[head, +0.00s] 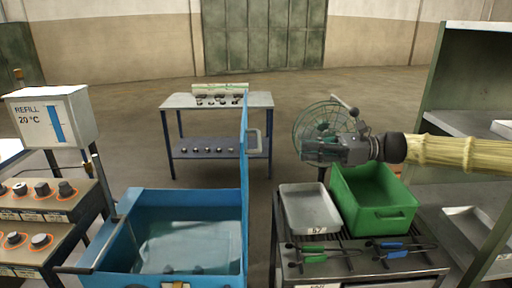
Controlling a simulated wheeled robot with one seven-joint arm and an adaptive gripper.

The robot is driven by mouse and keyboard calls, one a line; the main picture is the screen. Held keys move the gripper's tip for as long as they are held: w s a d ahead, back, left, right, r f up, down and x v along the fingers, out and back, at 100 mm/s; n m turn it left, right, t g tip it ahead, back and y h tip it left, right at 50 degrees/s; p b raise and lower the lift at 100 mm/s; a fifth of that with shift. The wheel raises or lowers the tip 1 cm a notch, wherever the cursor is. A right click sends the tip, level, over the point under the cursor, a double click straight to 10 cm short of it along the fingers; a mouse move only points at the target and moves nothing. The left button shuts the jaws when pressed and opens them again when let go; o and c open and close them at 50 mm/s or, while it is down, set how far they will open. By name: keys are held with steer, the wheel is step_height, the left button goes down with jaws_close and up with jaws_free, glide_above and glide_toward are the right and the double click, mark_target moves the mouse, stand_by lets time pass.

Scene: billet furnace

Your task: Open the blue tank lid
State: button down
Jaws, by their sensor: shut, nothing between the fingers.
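The blue tank (185,281) stands at the lower left of centre, and the water inside it shows. Its blue lid (244,190) stands upright, edge-on to me, along the tank's right side, so the tank is open at the top. A pale handle (259,142) sticks out on the right face of the lid. My gripper (308,150) is shut and empty. It points left, to the right of the lid and apart from it, above the cart on the right. The lid's broad faces are mostly hidden from this angle.
A cart (345,268) at the lower right carries a grey tray (307,211), a green bin (378,216) and tongs. A fan (324,125) stands behind my gripper. A shelf is at the right, a workbench (218,101) behind the tank, and a refill gauge (52,118) at the left.

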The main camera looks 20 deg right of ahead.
steer(key=r+p+x, duration=0.1)
steer(key=p+x, duration=0.2)
steer(key=x, duration=1)
steer(key=shift+a+r+y, duration=0.3)
steer(key=shift+a, duration=0.1)
stand_by(0.6)
steer(key=shift+s, duration=0.1)
steer(key=w+a+g+h+p, duration=0.1)
steer(key=w+a+h, duration=0.1)
steer(key=a, duration=0.7)
steer(key=shift+w+a+f, duration=0.15)
steer(key=shift+w+a, duration=0.15)
steer(key=shift+w, duration=0.1)
steer(key=shift+d+p, duration=0.1)
steer(key=shift+p, duration=0.25)
